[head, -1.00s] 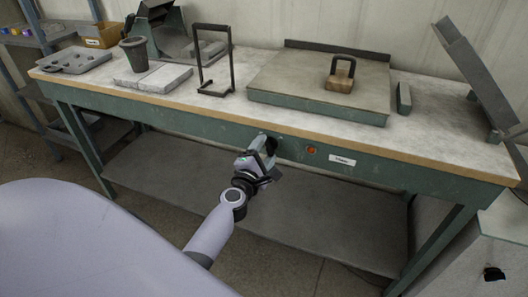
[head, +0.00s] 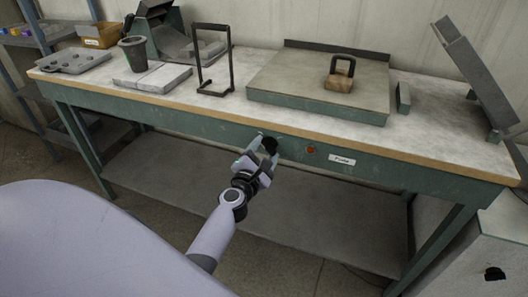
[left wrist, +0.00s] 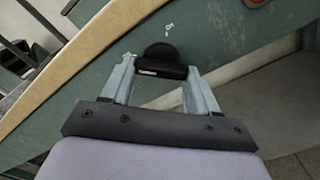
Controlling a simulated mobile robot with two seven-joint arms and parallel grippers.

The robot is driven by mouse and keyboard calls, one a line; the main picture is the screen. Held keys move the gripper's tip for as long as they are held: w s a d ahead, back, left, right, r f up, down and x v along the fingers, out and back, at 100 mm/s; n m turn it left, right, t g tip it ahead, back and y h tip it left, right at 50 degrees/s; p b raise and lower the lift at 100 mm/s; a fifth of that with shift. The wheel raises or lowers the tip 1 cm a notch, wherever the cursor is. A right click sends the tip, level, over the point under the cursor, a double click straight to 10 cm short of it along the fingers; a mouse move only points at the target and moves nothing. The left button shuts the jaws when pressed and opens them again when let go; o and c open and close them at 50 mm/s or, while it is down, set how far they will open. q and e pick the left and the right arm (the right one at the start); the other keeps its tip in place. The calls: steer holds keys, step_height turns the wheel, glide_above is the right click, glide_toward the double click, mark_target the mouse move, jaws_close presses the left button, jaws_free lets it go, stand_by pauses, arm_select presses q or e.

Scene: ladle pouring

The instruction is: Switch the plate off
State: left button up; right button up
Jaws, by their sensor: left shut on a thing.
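A black knob (head: 270,145) is on the green front rail of the workbench. In the left wrist view the knob (left wrist: 163,57) sits between the fingertips and shows a short white mark on its near side. My left gripper (head: 264,147) is shut on the knob. It shows in the left wrist view (left wrist: 160,72) with a finger on each side. A small red lamp (head: 311,149) is right of the knob and looks dark. The plate (head: 285,83) is a wide flat slab on the bench top. My right gripper is not in view.
A wooden block with a black handle (head: 339,83) stands on the plate. A black wire frame (head: 231,70), a dark cup (head: 134,54) and a muffin-type tray (head: 73,61) stand to the left. A white label (head: 342,160) is right of the lamp.

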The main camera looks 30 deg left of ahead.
arm_select(q)
steer(key=shift+d, duration=0.1)
steer(key=o, duration=0.8)
